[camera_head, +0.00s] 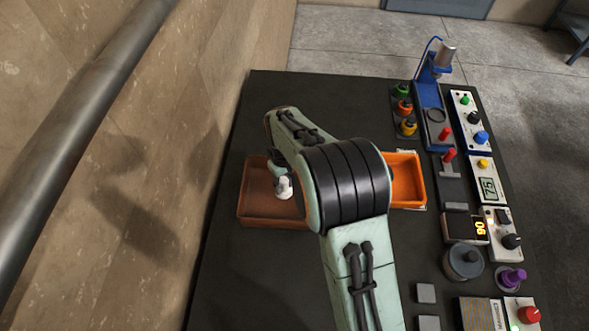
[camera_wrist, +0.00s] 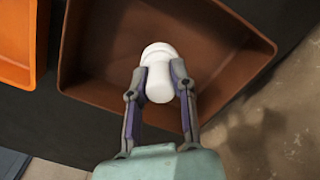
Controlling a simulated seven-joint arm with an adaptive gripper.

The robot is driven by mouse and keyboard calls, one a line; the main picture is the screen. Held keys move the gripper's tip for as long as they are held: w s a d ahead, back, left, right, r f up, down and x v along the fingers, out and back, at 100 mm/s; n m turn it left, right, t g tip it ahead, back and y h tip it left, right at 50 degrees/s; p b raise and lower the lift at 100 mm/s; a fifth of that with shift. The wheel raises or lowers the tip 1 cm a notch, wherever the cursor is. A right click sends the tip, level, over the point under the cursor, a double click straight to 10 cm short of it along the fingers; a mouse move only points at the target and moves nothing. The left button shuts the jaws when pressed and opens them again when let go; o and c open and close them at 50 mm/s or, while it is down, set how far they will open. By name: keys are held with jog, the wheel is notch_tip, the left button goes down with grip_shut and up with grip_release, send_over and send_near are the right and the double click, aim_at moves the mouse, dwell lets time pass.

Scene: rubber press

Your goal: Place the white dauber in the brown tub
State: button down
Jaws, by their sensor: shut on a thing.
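The white dauber (camera_wrist: 158,72) is between the two fingers of my gripper (camera_wrist: 160,80) in the wrist view, and the fingers are shut on it. The dauber also shows in the head view (camera_head: 284,187), over the brown tub (camera_head: 245,192). In the wrist view the brown tub (camera_wrist: 100,98) lies behind and below the dauber, and its inside looks empty where it shows. I cannot tell how high the dauber is above the tub floor. My arm hides the right part of the tub in the head view, and my gripper (camera_head: 280,172) is partly hidden there.
An orange tub (camera_head: 418,182) stands to the right of my arm, and also shows in the wrist view (camera_wrist: 18,82). A blue press (camera_head: 430,108), daubers with coloured tops and control boxes line the table's right side. A wall borders the left. The black table (camera_head: 225,285) is clear at front left.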

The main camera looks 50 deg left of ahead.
aim_at(284, 189)
jog(key=shift+w+a+f, duration=0.1)
jog(key=shift+a+f, duration=0.15)
jog(key=shift+f, duration=0.1)
jog(key=shift+w+a+f, duration=0.1)
jog(key=shift+a+f, duration=0.05)
jog(key=shift+f, duration=0.75)
jog(key=shift+w+a+f, duration=0.1)
jog(key=shift+f, duration=0.8)
jog(key=shift+s+f, duration=0.1)
jog(key=shift+f, duration=0.05)
jog(key=c, duration=0.9)
grip_release()
jog(key=shift+c, duration=0.2)
